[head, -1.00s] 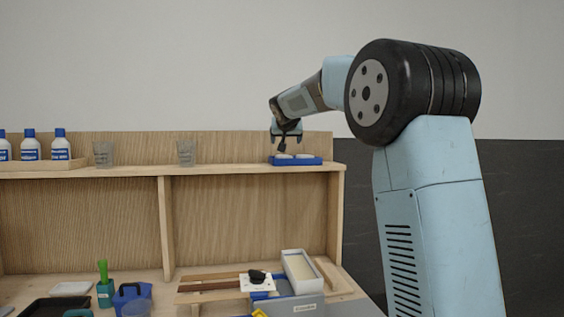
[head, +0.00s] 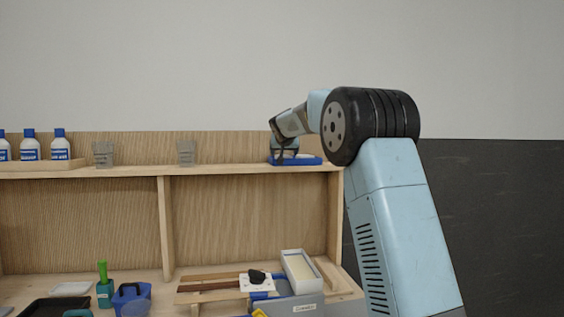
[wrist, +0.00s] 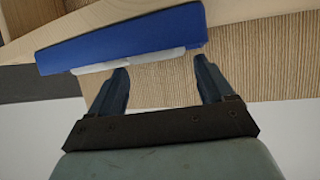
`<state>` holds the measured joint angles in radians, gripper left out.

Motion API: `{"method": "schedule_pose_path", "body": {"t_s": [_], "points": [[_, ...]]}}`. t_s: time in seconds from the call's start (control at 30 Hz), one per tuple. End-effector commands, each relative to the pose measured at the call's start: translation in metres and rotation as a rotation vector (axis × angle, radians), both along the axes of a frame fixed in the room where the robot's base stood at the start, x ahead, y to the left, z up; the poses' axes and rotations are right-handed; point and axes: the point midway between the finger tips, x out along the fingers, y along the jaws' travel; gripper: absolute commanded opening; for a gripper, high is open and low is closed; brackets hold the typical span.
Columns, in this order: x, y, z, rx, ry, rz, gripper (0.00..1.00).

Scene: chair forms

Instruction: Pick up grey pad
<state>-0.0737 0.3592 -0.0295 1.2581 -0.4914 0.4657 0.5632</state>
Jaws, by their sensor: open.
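A blue tray (head: 312,161) sits at the right end of the upper shelf; it also shows in the wrist view (wrist: 120,38). Pale grey-white flat pieces (wrist: 130,62), which look like pads, show along the tray's edge in the wrist view. I cannot tell which of them is the grey pad. My gripper (head: 283,160) is at the tray, and its fingers partly hide it in the head view. In the wrist view my gripper (wrist: 161,65) is open, with fingertips apart by the pale pieces and nothing clearly held. Contact cannot be told.
The wooden shelf (head: 110,171) also holds two grey cup-like items (head: 186,153) and white bottles with blue caps (head: 60,146) at left. A wooden back panel (head: 220,145) stands behind the tray. The bench below is cluttered with boxes and tools. Shelf space left of the tray is free.

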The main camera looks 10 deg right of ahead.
Motion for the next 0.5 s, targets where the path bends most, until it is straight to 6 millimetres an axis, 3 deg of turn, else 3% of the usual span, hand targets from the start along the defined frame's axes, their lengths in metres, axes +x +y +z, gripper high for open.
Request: {"method": "schedule_pose_path", "body": {"t_s": [0.2, 0.5], "points": [[0.024, -0.004, -0.014, 0.0, 0.001, -0.001, 0.81], [0.027, -0.004, -0.014, -0.001, 0.0, 0.0, 0.79]]}}
